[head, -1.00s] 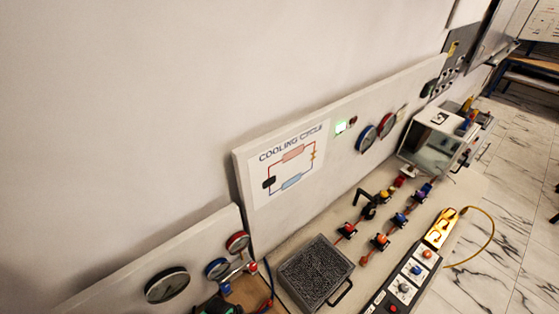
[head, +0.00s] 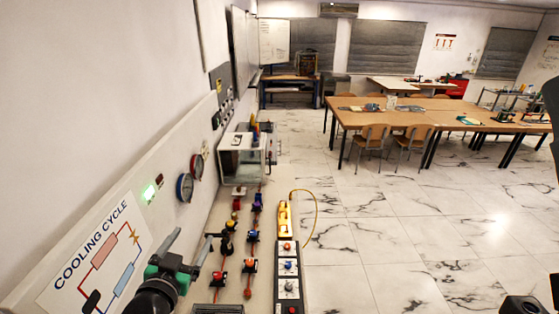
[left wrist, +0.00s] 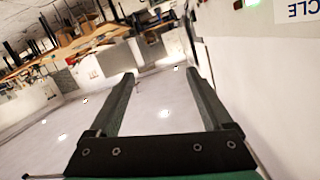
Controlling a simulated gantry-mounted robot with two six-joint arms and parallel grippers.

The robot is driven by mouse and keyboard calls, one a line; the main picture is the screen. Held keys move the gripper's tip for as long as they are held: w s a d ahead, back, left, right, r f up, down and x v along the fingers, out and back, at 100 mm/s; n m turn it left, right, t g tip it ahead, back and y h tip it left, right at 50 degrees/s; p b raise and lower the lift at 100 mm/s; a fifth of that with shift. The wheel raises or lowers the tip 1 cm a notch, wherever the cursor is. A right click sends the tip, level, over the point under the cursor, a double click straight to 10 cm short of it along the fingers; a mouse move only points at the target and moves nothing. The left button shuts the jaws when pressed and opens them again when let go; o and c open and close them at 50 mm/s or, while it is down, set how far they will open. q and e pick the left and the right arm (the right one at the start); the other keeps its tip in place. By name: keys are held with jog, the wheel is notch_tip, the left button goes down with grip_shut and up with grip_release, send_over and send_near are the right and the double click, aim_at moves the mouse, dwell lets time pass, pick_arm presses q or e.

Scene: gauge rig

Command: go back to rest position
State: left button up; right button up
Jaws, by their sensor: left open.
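My left gripper (head: 190,242) is in the lower left of the head view, in front of the white panel with the "COOLING CYCLE" chart (head: 97,262). Its two grey fingers are apart. The left wrist view shows the fingers (left wrist: 159,75) spread with nothing between them, and a wall close on the right. The gripper is held up near the panel and partly hides the chart's right edge. My right gripper does not show in either view.
The bench carries a row of valves (head: 252,237), a yellow clamp meter (head: 284,218), a control box (head: 288,270) and a white glass-fronted box (head: 243,158). Gauges (head: 185,187) sit on the panel. Marble floor (head: 380,230) lies open to the right; wooden tables (head: 430,113) stand farther back.

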pick_arm(q)
jog(key=s+d+r+t, duration=0.1)
jog(key=d+r+t, duration=0.1)
jog(key=r, duration=0.6)
jog(key=s+d+r+t, duration=0.1)
jog(key=r+t, duration=0.1)
jog(key=r, duration=0.6)
jog(key=s+d+r+n+t+h, duration=0.1)
jog(key=s+r+t, duration=0.6)
jog(key=s+r, duration=1.1)
notch_tip(320, 180, up, 4)
jog(key=shift+s+d+f+n+t+h, duration=0.15)
jog(key=shift+s+d+n+t+h, duration=0.2)
jog(key=shift+h, duration=0.25)
